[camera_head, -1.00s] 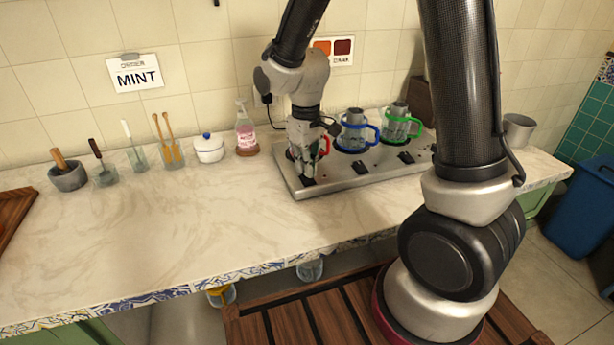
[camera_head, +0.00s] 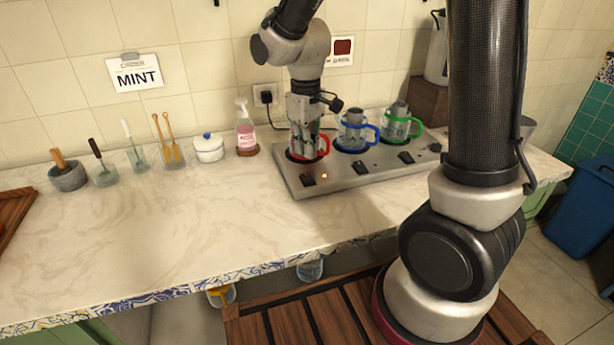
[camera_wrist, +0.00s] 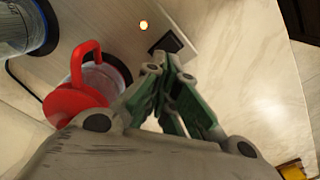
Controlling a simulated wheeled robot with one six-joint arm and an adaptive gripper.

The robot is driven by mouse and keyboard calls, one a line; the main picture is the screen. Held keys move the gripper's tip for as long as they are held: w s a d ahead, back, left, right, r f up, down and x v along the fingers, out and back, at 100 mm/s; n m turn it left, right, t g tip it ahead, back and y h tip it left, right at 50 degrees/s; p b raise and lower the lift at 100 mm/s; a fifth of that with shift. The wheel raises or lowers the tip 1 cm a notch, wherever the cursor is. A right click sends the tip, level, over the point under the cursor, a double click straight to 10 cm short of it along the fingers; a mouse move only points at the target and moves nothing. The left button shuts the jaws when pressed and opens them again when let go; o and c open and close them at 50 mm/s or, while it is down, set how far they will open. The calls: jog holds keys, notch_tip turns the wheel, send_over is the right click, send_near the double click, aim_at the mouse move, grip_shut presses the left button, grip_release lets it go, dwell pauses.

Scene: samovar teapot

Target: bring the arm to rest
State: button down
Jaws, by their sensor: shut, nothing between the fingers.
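My gripper (camera_head: 305,138) points down in front of the red-handled pot (camera_head: 321,149) at the left end of the grey burner plate (camera_head: 350,178), and partly hides it. In the wrist view my gripper (camera_wrist: 166,66) is shut and empty, its green-sided fingers meeting near the black switch (camera_wrist: 172,42). The red lid and handle (camera_wrist: 80,88) show to the left of the fingers there. An orange light (camera_head: 324,176) glows beside the left switch (camera_head: 307,180). I cannot tell the exact height of the fingertips above the plate.
A blue-handled pot (camera_head: 354,131) and a green-handled pot (camera_head: 399,125) stand on the plate to the right. A pink spray bottle (camera_head: 246,132) and a white lidded bowl (camera_head: 208,148) stand to the left. The front left counter (camera_head: 170,230) is clear.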

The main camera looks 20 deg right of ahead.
jog(key=shift+r, duration=0.6)
jog(key=s+d+r+m+t, duration=0.2)
jog(key=s+d+r, duration=0.4)
jog(key=s, duration=0.3)
jog(key=s+d+r+m+t, duration=0.2)
jog(key=s+d+r+m, duration=0.2)
jog(key=s+d+r, duration=0.3)
jog(key=s+d, duration=0.2)
jog(key=s, duration=0.1)
dwell(1.2)
